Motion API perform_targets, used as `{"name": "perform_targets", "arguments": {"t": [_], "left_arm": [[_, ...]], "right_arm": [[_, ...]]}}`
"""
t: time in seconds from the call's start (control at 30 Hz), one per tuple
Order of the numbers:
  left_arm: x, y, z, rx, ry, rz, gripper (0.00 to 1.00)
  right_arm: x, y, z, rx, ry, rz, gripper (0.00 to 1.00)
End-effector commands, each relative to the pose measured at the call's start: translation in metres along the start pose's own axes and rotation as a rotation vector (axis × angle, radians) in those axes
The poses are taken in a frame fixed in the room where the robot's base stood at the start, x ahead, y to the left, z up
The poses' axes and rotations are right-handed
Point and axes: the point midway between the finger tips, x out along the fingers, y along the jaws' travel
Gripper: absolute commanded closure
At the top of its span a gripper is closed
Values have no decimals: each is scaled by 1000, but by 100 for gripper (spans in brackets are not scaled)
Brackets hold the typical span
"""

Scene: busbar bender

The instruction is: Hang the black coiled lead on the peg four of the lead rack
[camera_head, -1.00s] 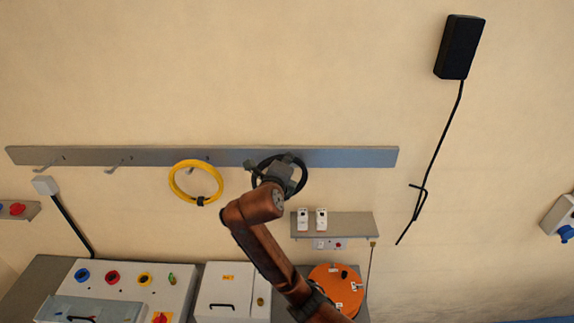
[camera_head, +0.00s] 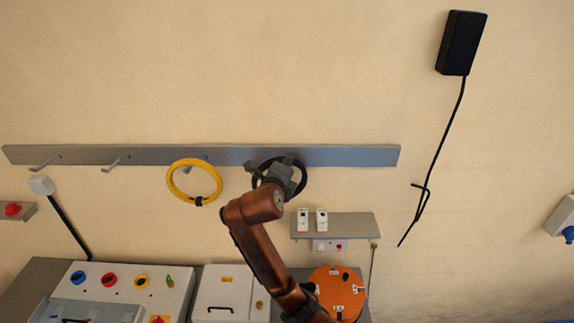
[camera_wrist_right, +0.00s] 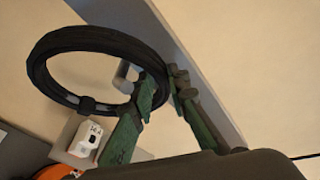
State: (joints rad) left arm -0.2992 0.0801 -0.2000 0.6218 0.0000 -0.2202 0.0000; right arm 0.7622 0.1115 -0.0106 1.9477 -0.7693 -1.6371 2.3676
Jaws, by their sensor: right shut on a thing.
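The black coiled lead (camera_head: 258,181) hangs upright as a ring in front of the lead rack (camera_head: 350,156), right of the yellow coil. My right gripper (camera_head: 282,166) is at its upper part and covers some of it. In the right wrist view, the fingers (camera_wrist_right: 164,94) are shut on the edge of the black coiled lead (camera_wrist_right: 48,48). A grey peg end (camera_wrist_right: 125,76) shows inside the ring's outline, close to the fingers. I cannot tell whether the lead rests on it. My left gripper is out of view.
A yellow coil (camera_head: 171,182) hangs beside the black one. Two bare pegs (camera_head: 41,166) (camera_head: 111,165) are farther left. A small shelf (camera_head: 350,226) with white devices is below right, above an orange disc (camera_head: 322,283). A black box (camera_head: 461,43) is at upper right.

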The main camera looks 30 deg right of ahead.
Motion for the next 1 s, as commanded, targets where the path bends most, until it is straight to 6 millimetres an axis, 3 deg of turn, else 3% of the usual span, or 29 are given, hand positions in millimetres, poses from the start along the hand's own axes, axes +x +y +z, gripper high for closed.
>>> {"name": "perform_targets", "arguments": {"t": [0.3, 0.33, 0.6, 1.0], "left_arm": [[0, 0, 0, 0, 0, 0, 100], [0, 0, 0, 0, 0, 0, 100], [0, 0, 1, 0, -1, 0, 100], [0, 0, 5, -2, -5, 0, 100]], "right_arm": [[-1, -2, 0, 1, -2, -3, 100], [-1, -2, 0, 1, -2, -3, 83], [0, -1, 0, 1, -1, -2, 65], [-2, 1, 0, -1, 0, 2, 64]]}}
